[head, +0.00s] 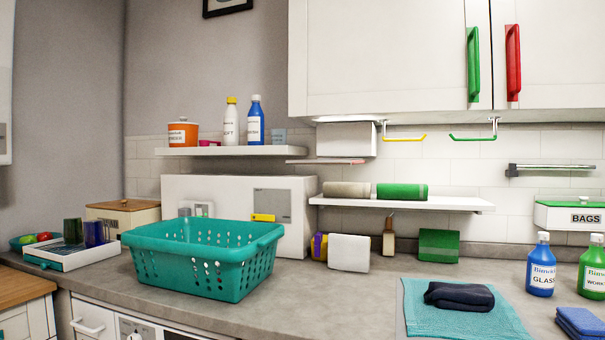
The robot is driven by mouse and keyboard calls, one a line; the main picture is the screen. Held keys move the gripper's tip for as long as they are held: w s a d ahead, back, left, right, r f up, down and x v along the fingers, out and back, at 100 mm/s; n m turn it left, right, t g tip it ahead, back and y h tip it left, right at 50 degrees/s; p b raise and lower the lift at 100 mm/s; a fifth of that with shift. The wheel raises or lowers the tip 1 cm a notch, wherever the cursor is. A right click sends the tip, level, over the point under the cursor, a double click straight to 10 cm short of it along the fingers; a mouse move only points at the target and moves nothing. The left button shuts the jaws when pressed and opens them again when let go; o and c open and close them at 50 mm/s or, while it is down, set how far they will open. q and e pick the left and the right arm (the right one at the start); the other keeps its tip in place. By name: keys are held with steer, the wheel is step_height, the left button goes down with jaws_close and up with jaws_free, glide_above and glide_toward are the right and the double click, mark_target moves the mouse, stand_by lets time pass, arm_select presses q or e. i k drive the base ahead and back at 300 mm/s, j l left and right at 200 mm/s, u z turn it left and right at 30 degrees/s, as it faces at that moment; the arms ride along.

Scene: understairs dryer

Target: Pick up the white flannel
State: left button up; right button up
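A white, soft-cornered block (348,252), possibly the folded white flannel, stands upright on the grey counter below the middle shelf. I cannot tell for sure that it is cloth. A yellow and purple item (319,246) stands close at its left, partly covered by it. A second white piece (345,139) is up under the wall cupboard, and I cannot tell whether it is cloth or a box. Neither of my grippers is in view.
A teal basket (205,266) stands left of the white block. A brown brush-like item (389,236) and a green block (438,245) stand to its right. A dark folded cloth (458,296) lies on a teal towel (425,318). The counter (345,305) in front is clear.

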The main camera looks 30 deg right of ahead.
mark_target(347, 252)
steer(key=z, duration=1.25)
